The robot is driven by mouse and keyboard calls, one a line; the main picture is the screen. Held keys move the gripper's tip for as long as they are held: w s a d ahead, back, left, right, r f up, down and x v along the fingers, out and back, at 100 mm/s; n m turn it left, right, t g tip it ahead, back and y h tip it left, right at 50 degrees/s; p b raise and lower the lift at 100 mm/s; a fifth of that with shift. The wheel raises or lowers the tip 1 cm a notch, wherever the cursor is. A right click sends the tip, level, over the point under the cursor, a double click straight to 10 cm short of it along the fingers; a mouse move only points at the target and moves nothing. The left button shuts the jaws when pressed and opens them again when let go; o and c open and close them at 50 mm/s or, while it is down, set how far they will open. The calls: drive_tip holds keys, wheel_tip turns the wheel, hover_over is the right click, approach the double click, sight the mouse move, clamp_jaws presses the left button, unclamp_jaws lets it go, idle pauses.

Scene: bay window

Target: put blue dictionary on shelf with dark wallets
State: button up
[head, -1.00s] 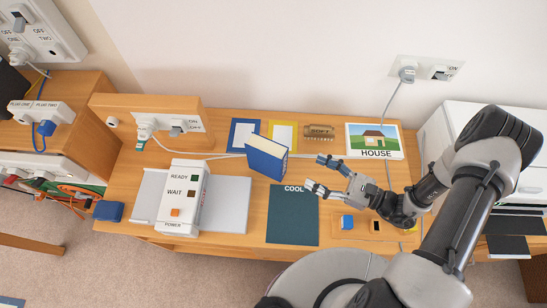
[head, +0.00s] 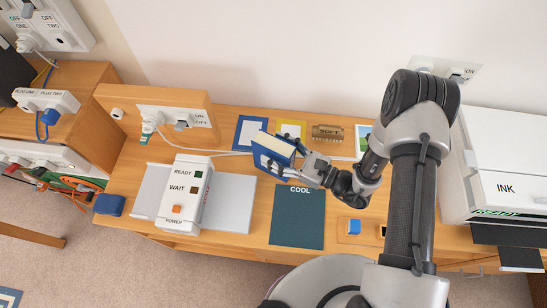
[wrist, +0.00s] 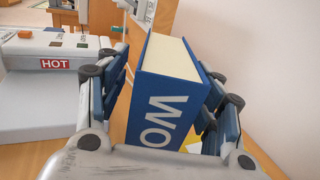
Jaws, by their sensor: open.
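The blue dictionary (head: 264,153) stands upright on the wooden desk, behind the dark COOL mat. In the wrist view its blue spine (wrist: 165,100), lettered "WO", and its cream page edges fill the middle. My gripper (head: 281,164) is open around the book, reaching in from the right. In the wrist view my gripper (wrist: 163,98) has one finger on each side of the book; I cannot tell whether either touches it. I cannot make out a shelf with dark wallets for sure in these frames.
The dark COOL mat (head: 297,218) lies in front of the book. A white READY/WAIT box (head: 186,195) stands to the left.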

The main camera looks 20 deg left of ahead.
drive_tip(key=shift+w+a, duration=0.1)
drive_tip(key=shift+a, duration=0.45)
drive_tip(key=shift+c, duration=0.6)
clamp_jaws()
drive_tip(key=shift+r, duration=0.1)
